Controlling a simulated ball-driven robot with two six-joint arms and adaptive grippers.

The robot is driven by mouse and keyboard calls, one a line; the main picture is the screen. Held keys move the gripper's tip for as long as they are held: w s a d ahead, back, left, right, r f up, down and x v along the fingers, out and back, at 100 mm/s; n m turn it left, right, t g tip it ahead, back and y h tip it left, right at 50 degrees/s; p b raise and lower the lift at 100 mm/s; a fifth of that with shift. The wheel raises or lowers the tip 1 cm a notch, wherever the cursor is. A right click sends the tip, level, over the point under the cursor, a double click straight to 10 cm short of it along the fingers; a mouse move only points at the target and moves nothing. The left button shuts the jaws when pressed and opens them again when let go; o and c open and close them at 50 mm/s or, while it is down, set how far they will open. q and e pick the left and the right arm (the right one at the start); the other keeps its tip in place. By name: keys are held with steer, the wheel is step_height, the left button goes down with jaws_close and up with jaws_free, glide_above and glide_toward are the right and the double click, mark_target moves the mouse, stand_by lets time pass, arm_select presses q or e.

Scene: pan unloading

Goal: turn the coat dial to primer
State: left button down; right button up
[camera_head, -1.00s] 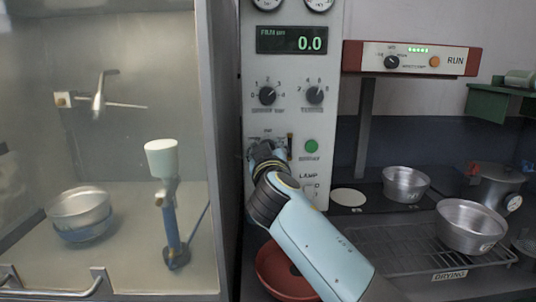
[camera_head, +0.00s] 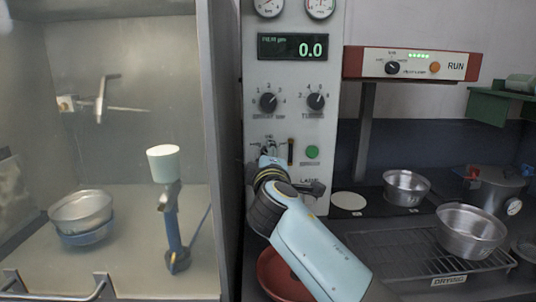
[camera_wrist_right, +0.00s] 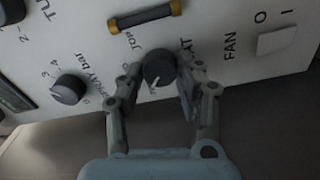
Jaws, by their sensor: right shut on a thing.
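The coat dial (camera_wrist_right: 158,68) is a dark round knob with a white pointer mark on the pale control panel (camera_wrist_right: 225,45). In the right wrist view its pointer points down and slightly left; part of its lettering is hidden by the fingers. My right gripper (camera_wrist_right: 157,78) has one finger on each side of the dial and is shut on it. In the head view, my right gripper (camera_head: 269,158) reaches the panel below the two upper knobs and covers most of the dial. Which setting the pointer marks cannot be read. My left gripper is out of view.
A spray pressure knob (camera_wrist_right: 68,89) and a yellow-ended dark bar (camera_wrist_right: 146,18) sit near the dial. A green button (camera_head: 312,152) is to its right. A red bowl (camera_head: 280,276) is below my arm. A glass-fronted booth (camera_head: 120,130) stands left; metal pans (camera_head: 470,231) stand right.

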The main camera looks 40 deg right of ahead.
steer(key=shift+f+n+p, duration=0.15)
steer(key=shift+n+p, duration=0.15)
steer(key=shift+n, duration=0.9)
steer(key=o, duration=1.1)
steer(key=v, duration=0.7)
steer(key=shift+s+a, duration=0.2)
steer(key=shift+a, duration=0.05)
